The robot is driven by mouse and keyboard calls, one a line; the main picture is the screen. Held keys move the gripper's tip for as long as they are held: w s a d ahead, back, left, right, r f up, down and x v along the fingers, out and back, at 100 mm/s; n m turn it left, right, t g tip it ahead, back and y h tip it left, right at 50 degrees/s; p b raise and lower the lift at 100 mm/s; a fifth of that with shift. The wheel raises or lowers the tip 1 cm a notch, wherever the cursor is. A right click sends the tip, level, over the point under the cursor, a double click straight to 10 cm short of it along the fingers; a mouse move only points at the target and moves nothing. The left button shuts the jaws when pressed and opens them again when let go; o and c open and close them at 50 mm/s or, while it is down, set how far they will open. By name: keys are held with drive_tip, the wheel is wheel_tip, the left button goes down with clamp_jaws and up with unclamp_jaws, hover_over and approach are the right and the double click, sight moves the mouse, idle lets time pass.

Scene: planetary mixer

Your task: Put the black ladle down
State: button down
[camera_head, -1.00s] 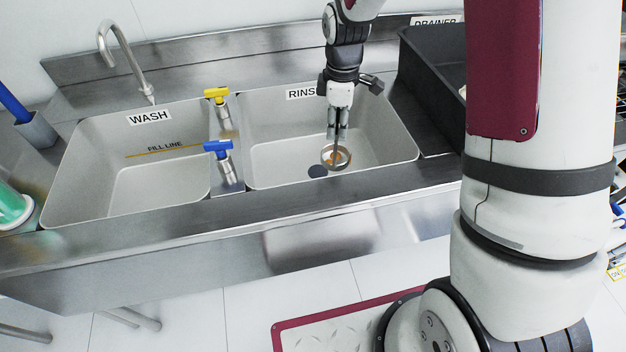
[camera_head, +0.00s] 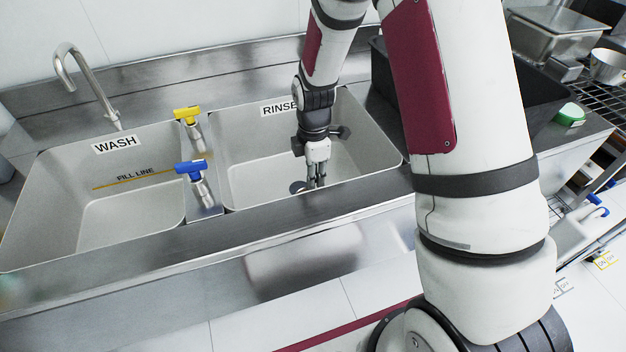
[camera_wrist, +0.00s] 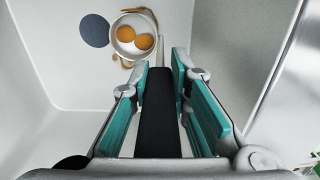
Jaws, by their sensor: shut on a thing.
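My gripper (camera_head: 316,182) reaches down into the RINSE basin (camera_head: 250,185), near its front wall. In the wrist view, its teal-padded fingers (camera_wrist: 161,80) are closed on the black handle of the ladle (camera_wrist: 159,115). A thin silver shaft runs from the handle toward a round metal bowl (camera_wrist: 124,34) with orange-brown round shapes in it. The bowl is beside the dark round drain (camera_wrist: 94,30). In the head view, the handle is not distinguishable and the bowl is mostly hidden by the basin's front rim and my gripper. I cannot tell whether the bowl touches the basin floor.
The WASH basin (camera_head: 125,205) lies left of the RINSE basin, with a yellow-handled tap (camera_head: 187,115) and a blue-handled tap (camera_head: 191,167) between them. A faucet (camera_head: 88,80) stands at the back left. A black drainer tray (camera_head: 540,90) is at the right. The basin walls surround my gripper closely.

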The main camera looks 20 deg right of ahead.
drive_tip(key=shift+f, duration=0.95)
drive_tip(key=c, duration=1.5)
unclamp_jaws()
drive_tip(key=shift+f, duration=0.1)
